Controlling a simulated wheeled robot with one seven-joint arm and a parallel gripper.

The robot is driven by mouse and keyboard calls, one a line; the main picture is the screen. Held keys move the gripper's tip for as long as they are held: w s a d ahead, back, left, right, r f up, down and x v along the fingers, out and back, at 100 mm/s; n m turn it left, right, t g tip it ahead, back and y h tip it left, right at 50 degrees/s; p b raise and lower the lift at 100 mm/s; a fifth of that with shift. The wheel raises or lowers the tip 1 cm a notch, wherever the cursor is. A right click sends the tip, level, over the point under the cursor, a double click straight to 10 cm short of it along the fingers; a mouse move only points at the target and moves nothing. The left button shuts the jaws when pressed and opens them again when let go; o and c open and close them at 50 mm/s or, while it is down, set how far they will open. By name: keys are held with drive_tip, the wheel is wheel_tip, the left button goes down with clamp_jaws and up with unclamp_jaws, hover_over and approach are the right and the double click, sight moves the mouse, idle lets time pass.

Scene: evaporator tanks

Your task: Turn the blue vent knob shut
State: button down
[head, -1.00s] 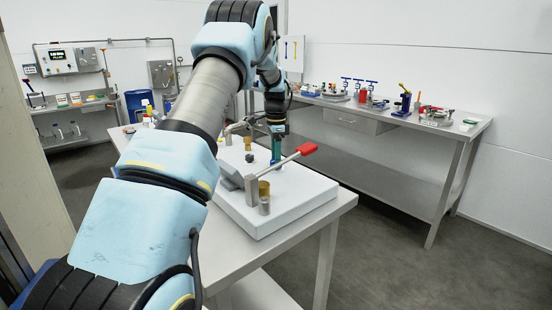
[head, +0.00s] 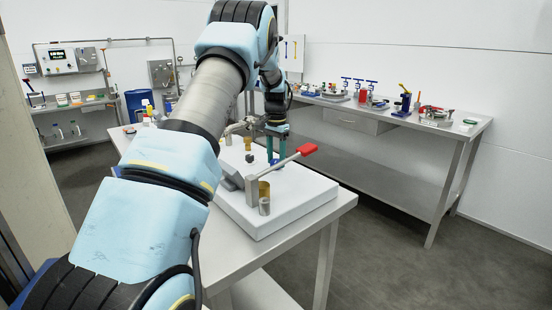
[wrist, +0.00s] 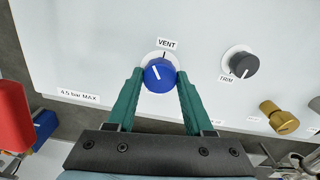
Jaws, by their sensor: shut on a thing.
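The blue vent knob (wrist: 158,76) sits on the white panel (wrist: 90,40) in the wrist view, under the label VENT. A white line on the knob points up and slightly left. My gripper (wrist: 160,82) has its two green fingers on either side of the knob and is shut on it. In the head view my gripper (head: 276,155) points down over the white block (head: 295,205). The knob is small there and mostly hidden by the fingers.
A dark TRIM knob (wrist: 243,65) and a brass knob (wrist: 279,118) are to the right. A bench (head: 400,125) with several fittings stands behind.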

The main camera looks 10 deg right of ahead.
drive_tip(key=n, duration=1.1)
drive_tip(key=shift+p, duration=0.4)
drive_tip(key=n, duration=0.3)
drive_tip(key=shift+n, duration=0.3)
drive_tip(key=n+p, duration=0.1)
drive_tip(key=n, duration=0.2)
drive_tip(key=shift+d+r+n, duration=0.1)
drive_tip(key=shift+n, duration=0.2)
drive_tip(key=n, duration=0.3)
drive_tip(key=shift+n+p, duration=0.3)
drive_tip(key=n, duration=0.3)
drive_tip(key=shift+n+p, duration=0.3)
drive_tip(key=shift+p, duration=0.05)
drive_tip(key=shift+n+p, duration=0.3)
drive_tip(key=shift+n, duration=1.4)
